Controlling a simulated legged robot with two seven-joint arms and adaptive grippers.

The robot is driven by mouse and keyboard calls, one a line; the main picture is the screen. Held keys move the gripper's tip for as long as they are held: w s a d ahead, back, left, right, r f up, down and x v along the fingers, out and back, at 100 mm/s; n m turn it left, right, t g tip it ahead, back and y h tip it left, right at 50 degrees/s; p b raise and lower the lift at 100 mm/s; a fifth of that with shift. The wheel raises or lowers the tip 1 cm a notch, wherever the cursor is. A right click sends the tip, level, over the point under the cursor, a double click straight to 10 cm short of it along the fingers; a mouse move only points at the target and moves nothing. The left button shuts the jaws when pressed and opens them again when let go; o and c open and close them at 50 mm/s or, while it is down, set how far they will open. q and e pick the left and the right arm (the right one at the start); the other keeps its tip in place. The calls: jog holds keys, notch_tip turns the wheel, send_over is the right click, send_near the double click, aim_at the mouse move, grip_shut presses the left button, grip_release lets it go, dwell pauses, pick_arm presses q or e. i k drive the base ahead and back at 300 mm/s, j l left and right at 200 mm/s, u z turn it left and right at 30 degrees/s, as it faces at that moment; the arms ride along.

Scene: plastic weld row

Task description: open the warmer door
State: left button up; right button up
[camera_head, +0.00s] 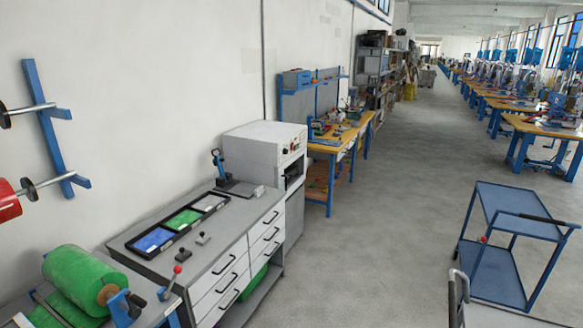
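A pale grey box-shaped cabinet (262,142), which looks like the warmer, stands against the left wall beyond the grey workbench. Its narrow front faces right and carries a control panel (294,146) with small knobs or buttons. Below the panel is a dark strip (293,168), seen at a steep angle; I cannot tell if it is a handle or a gap. The door itself is hard to make out, and I cannot tell whether it is shut.
The grey workbench (140,240) holds trays of blue and green pieces. A green roll (80,275) lies at front left. A blue two-shelf cart (505,240) stands right, near a pale metal handle (458,290). The middle floor (370,230) is clear.

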aim_at(279, 174)
jog(key=i+z, duration=0.4)
jog(key=i, duration=1.5)
jog(key=i+l, duration=0.05)
jog(key=l, duration=0.05)
